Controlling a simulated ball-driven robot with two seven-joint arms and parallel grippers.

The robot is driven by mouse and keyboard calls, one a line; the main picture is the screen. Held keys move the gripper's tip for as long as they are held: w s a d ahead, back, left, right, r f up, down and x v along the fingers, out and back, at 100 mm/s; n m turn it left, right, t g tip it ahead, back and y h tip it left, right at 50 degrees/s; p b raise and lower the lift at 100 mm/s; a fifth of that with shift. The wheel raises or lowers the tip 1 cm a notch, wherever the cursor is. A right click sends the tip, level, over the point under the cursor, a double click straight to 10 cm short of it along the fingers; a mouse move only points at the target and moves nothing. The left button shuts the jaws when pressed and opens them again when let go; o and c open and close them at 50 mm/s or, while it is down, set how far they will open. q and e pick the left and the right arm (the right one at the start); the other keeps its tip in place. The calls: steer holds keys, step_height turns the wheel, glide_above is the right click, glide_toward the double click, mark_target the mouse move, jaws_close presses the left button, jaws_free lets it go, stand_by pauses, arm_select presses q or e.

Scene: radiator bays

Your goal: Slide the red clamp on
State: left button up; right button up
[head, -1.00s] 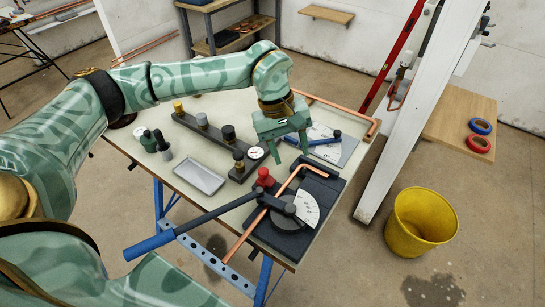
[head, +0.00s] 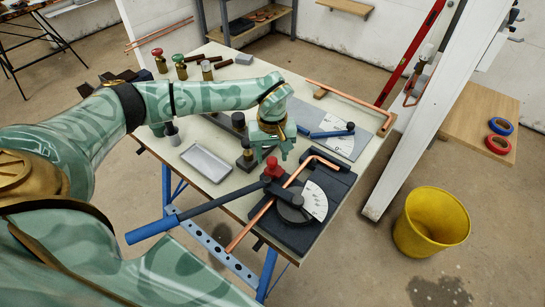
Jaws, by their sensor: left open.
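The red clamp (head: 272,170) is a small red knob-shaped piece beside the dark pipe bender (head: 300,215), close to the bender's black lever. A bent copper pipe (head: 318,159) lies across the bender. The long lever ends in a blue handle (head: 150,232). My left gripper (head: 274,153) points down with its jaws open, just above and behind the clamp. Its fingertips appear close to the clamp's top; I cannot tell whether they touch it. The gripper hides part of the bench and fittings behind it. My right gripper is not in view.
A grey tray (head: 205,163) lies left of the clamp. A dark fitting with a gauge (head: 247,158) stands close to my left gripper. A second blue-handled bender (head: 340,135) lies behind right. A yellow bucket (head: 431,222) stands on the floor at the right.

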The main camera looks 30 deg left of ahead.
mark_target(282, 174)
arm_select(q)
steer(key=shift+f, duration=0.6)
jaws_close()
steer(key=d+p, duration=0.1)
steer(key=d, duration=0.2)
steer(key=shift+s+r, duration=0.1)
steer(key=shift+r, duration=0.05)
steer(key=shift+d, duration=0.2)
jaws_free()
steer(key=shift+d, duration=0.15)
